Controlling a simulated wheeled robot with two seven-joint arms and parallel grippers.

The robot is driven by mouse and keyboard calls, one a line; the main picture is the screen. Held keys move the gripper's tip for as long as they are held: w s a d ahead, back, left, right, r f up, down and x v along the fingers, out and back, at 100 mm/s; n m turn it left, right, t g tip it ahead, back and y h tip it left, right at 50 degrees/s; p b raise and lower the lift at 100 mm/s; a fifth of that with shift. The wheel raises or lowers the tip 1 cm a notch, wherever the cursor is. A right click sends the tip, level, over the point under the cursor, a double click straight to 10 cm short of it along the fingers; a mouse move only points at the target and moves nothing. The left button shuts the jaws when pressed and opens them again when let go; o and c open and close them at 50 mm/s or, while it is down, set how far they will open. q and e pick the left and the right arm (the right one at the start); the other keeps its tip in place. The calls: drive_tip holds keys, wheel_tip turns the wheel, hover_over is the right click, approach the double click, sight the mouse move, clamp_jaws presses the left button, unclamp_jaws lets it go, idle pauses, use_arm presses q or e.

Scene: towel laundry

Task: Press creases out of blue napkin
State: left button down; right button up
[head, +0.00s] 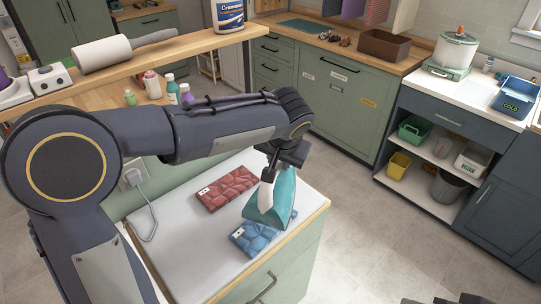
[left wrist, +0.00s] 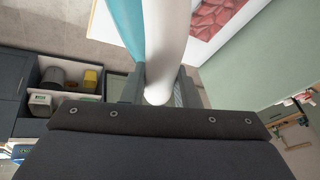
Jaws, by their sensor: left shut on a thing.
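The blue napkin (head: 248,239) lies on the white-topped ironing surface (head: 180,262), near its front right edge, with a wrinkled pattern. My left gripper (head: 271,170) is shut on the white handle of a teal iron (head: 285,193). The iron is over the napkin's upper right part and hides some of it; I cannot tell whether it touches the cloth. In the left wrist view the handle (left wrist: 163,50) sits between the fingers, with the teal body (left wrist: 130,25) beside it. A red wrinkled napkin (head: 228,187) lies behind the blue one.
A shelf (head: 180,52) at upper left carries a white roller (head: 103,54) and a blue-white tub (head: 229,14). A power cord (head: 150,215) hangs on the left. A dark cabinet (head: 430,147) with bins stands right. Floor between is clear.

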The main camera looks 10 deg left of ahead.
sight(281, 176)
use_arm(q)
drive_tip(key=shift+w+d+f, duration=0.1)
drive_tip(key=shift+w+d, duration=0.15)
drive_tip(key=shift+d, duration=0.05)
drive_tip(key=shift+f+b, duration=2.1)
drive_tip(key=shift+f, duration=0.65)
drive_tip(key=shift+a+r, duration=0.1)
